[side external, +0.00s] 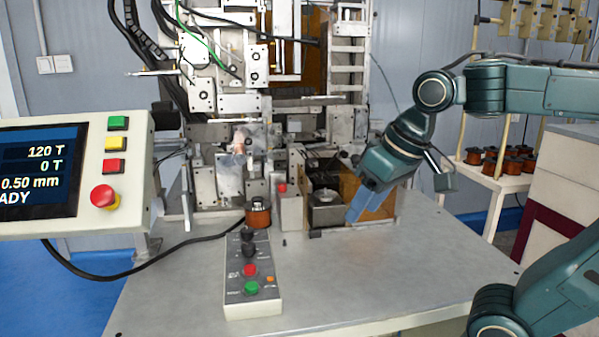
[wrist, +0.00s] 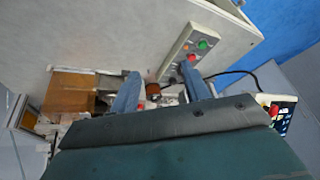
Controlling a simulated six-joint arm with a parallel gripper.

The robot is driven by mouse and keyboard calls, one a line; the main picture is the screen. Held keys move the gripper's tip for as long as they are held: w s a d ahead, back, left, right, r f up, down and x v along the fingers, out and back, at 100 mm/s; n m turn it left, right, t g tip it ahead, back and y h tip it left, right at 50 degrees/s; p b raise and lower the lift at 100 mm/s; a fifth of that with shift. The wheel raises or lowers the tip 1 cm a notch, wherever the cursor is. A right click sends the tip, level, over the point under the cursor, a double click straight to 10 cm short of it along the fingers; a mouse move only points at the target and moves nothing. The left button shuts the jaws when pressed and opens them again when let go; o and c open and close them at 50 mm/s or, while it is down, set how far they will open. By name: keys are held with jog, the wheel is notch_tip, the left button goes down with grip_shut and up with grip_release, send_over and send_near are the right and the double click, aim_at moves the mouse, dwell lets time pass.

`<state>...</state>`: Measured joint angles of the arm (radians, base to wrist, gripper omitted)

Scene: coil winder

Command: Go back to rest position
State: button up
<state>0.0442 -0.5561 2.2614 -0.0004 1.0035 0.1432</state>
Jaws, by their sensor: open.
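My gripper (side external: 358,206) is in the side external view, right of the machine's centre and above the grey table (side external: 400,260). Its two blue fingers point down and to the left. In the wrist view the fingers (wrist: 160,86) stand apart, with nothing held between them. The coil winder (side external: 230,110) stands behind the table with its metal plates and brackets. A copper-coloured spool (side external: 258,214) sits at the front of the machine, left of my gripper and apart from it. It also shows between the fingers in the wrist view (wrist: 153,91), farther off.
A button box (side external: 252,275) lies on the table, front left of my gripper. A control panel (side external: 75,175) with a screen stands at the left. A shelf (side external: 498,180) with several copper spools is at the right. The table's right front is clear.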

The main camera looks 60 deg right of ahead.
jog(key=s+a+f+n, duration=0.1)
jog(key=s+f+n, duration=0.1)
jog(key=s+f, duration=0.2)
jog(key=shift+s+f+t, duration=0.3)
jog(key=shift+s+f, duration=0.1)
jog(key=shift+s, duration=0.15)
